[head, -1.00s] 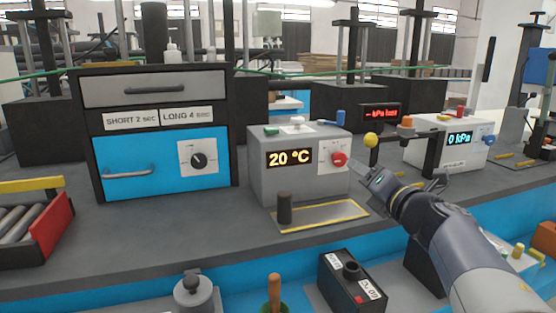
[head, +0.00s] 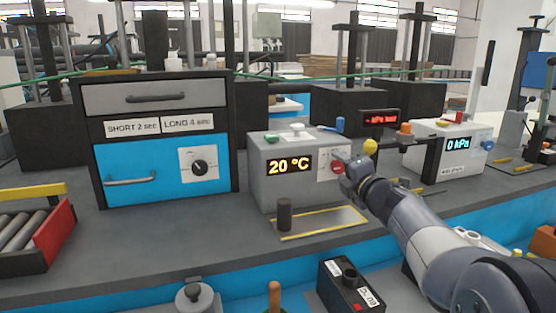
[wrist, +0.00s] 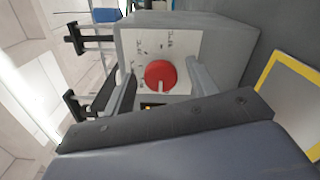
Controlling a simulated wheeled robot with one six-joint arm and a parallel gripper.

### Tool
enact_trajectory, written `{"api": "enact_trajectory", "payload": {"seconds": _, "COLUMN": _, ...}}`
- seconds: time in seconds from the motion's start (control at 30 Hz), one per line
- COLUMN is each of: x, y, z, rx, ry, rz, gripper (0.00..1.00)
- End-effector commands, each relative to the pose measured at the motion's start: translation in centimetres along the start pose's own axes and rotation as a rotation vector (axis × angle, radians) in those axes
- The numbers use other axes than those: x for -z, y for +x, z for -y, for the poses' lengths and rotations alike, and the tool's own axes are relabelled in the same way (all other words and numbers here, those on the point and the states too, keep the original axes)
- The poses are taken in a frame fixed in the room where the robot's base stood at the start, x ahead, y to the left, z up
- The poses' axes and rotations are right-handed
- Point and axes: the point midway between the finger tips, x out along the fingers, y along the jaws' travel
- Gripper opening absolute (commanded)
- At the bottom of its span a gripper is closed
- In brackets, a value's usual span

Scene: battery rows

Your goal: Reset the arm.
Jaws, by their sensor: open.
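My gripper (head: 345,163) is in front of the right part of the grey temperature box (head: 262,185), whose display reads 20 °C. In the wrist view my gripper (wrist: 158,88) is open, with one finger on each side of the red knob (wrist: 160,75). The knob sits on a white dial plate with small markings. No contact between fingers and knob can be made out. In the head view the red knob (head: 338,167) is partly covered by my gripper.
A blue-fronted cabinet (head: 140,160) with a black dial stands left. A white box (head: 450,160) reading 0 kPa stands right. A yellow ball (head: 370,147) is close to my gripper. A yellow-edged plate (head: 320,222) with a dark post (head: 284,215) lies in front.

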Motion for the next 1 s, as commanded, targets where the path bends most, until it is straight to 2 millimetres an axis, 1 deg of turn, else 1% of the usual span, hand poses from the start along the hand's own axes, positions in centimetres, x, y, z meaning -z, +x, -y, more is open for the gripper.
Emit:
{"api": "enact_trajectory", "payload": {"seconds": 0.03, "x": -0.12, "y": 0.00, "z": -0.33, "rx": 0.002, "ry": 0.063, "rz": -0.001, "gripper": 0.55}}
{"api": "enact_trajectory", "payload": {"seconds": 0.3, "x": -0.10, "y": -0.01, "z": -0.24, "rx": 0.002, "ry": 0.406, "rz": 0.000, "gripper": 0.55}}
{"api": "enact_trajectory", "payload": {"seconds": 1.0, "x": 0.03, "y": 0.00, "z": -0.15, "rx": 0.003, "ry": 1.249, "rz": 0.000, "gripper": 0.55}}
